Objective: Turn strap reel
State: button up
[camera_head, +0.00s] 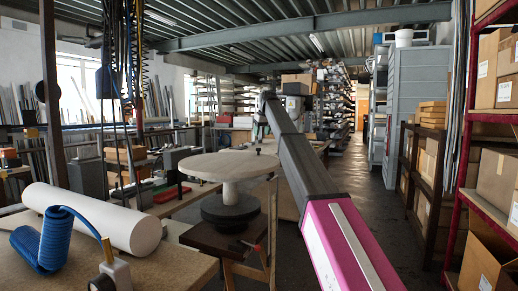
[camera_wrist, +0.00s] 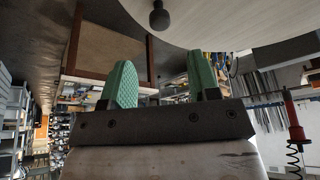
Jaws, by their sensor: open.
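The strap reel (camera_head: 205,165) is a pale round disc lying flat on a short white column above a dark round base. Its pale surface also fills the top of the wrist view (camera_wrist: 225,18). A small dark knob (camera_wrist: 159,18) stands on the disc near its edge in the wrist view. My gripper (camera_wrist: 162,80) has two green fingers, spread apart with nothing between them. The knob is beyond the fingertips and roughly in line with the gap, not touched. In the head view my gripper (camera_head: 261,130) is over the disc's far right edge, small and partly hidden by my arm.
The reel's base stands on a dark brown stand (camera_head: 212,238). At front left, a workbench (camera_head: 175,262) carries a white roll (camera_head: 105,222), a blue coiled hose (camera_head: 45,243) and a tape measure (camera_head: 112,272). Shelves with cardboard boxes (camera_head: 497,175) line the right. The aisle floor is clear.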

jog(key=x, duration=0.9)
jog(key=shift+w+f, duration=0.1)
jog(key=shift+f, duration=0.15)
grip_shut()
